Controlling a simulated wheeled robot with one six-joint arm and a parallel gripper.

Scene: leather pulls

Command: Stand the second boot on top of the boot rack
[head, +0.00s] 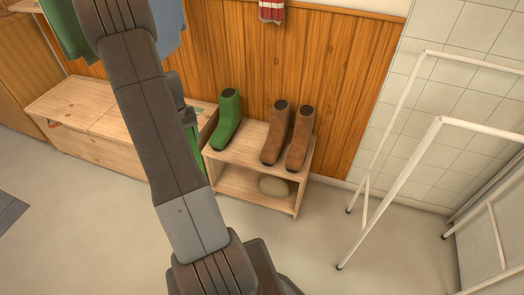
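The wooden boot rack (248,152) stands against the wood-panelled wall. A green boot (228,118) stands upright on the left of its top. Two brown boots, one (276,135) beside the other (300,140), stand on the right of the top. A second green shape (194,138), likely the second boot, shows just left of the rack, mostly hidden behind my arm. My gripper (188,115) is at the upper end of this green shape, partly hidden by my arm. Its fingers cannot be made out, so its hold is unclear.
A rounded beige object (273,187) lies on the rack's lower shelf. A wooden bench (85,120) is at the left, with hanging clothes above. White metal rails (398,190) stand at the right. The floor before the rack is clear.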

